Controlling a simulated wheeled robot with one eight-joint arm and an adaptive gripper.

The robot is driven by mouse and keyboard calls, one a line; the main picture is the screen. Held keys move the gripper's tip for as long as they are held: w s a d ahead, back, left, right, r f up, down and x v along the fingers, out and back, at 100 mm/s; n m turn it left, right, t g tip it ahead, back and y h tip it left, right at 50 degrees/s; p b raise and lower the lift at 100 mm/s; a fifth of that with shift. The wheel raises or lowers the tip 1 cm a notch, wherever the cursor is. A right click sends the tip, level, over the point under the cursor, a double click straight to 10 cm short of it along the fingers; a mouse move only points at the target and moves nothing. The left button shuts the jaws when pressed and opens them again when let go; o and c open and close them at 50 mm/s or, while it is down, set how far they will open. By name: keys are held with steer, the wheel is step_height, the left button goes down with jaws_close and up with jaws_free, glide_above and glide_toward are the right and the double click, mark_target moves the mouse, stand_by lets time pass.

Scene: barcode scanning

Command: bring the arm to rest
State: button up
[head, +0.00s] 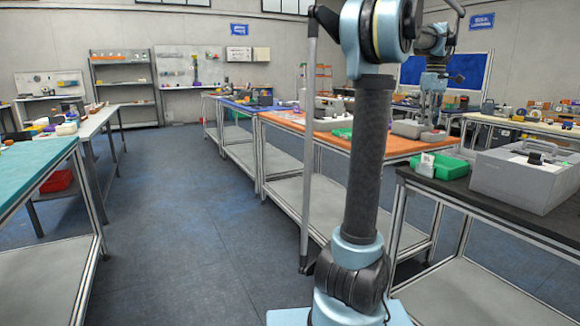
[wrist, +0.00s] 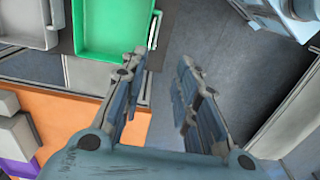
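My arm stands in the middle of the head view and bends over at the top. My gripper (head: 432,102) hangs down at the upper right of that view, over or in front of the orange-topped table. In the wrist view my gripper (wrist: 162,62) has its two fingers apart, with nothing between them and the dark blue-grey floor showing through the gap. The fingers are clear of the green tray.
A green tray (head: 448,168) and a grey box (head: 528,182) stand on the black-topped table at right. The orange table (head: 340,139) lies behind. The green tray also shows in the wrist view (wrist: 108,28). Open floor (head: 190,220) lies left of my arm.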

steer(key=s+a+f+m, duration=0.15)
steer(key=a+f, duration=0.25)
steer(key=a, duration=0.4)
steer(key=s+a+f+t, duration=0.1)
steer(key=s+a+f, duration=0.2)
steer(key=a, duration=0.5)
steer(key=s+a+f, duration=0.2)
steer(key=a+f, duration=0.2)
steer(key=a, duration=0.4)
steer(key=s+a+f+m, duration=0.1)
steer(key=s+a+f, duration=0.4)
steer(key=f, duration=0.2)
steer(key=s+a+f, duration=0.4)
steer(key=s+f, duration=0.2)
steer(key=f, duration=0.2)
steer(key=s+a+f+m+t, duration=0.1)
steer(key=s+a+f, duration=0.4)
steer(key=s+f, duration=0.1)
steer(key=shift+a+f+m, duration=0.35)
steer(key=shift+f, duration=0.55)
